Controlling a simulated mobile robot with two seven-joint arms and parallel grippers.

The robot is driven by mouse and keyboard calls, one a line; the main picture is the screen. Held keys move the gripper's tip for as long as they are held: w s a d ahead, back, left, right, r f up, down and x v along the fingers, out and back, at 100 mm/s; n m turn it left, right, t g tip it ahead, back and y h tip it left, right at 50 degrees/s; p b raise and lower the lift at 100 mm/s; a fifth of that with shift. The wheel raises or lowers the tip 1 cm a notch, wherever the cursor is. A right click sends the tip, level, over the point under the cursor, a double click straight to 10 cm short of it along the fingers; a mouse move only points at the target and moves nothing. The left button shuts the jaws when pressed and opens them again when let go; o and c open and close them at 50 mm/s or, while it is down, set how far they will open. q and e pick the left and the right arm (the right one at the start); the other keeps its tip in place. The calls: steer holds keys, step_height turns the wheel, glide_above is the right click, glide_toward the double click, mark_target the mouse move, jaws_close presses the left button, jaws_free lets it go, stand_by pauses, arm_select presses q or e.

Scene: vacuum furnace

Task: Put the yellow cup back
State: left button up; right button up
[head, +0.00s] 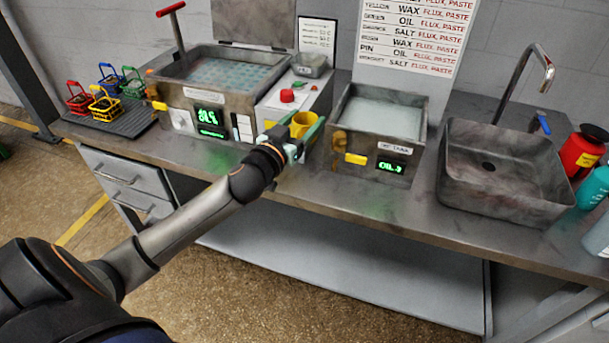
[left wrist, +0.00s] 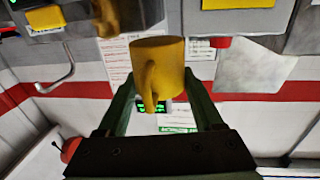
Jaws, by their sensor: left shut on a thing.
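The yellow cup (head: 302,124) is in my left gripper (head: 300,140), in front of the control box between the two baths in the head view. In the left wrist view the cup (left wrist: 157,68) sits between the two green fingers of the left gripper (left wrist: 162,105), its handle toward the camera. The gripper is shut on it. The gripper hides part of the cup in the head view, and I cannot tell whether the cup touches the bench. My right gripper is not in view.
A large bath (head: 205,95) stands at the left and a smaller bath (head: 375,150) right of the cup. Colored wire baskets (head: 104,105) stand on a dark ribbed mat (head: 130,122). A sink (head: 505,165) and red container (head: 582,152) are at the right. The bench front edge is mostly clear.

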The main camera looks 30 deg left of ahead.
arm_select(q)
step_height(320, 180, down, 10)
steer(key=shift+f+b, duration=0.2)
steer(key=shift+b, duration=1.05)
steer(key=shift+f+b, duration=0.95)
steer(key=shift+f, duration=1.15)
steer(key=shift+f, duration=0.15)
steer(key=o, duration=1.4)
steer(key=shift+o, duration=0.2)
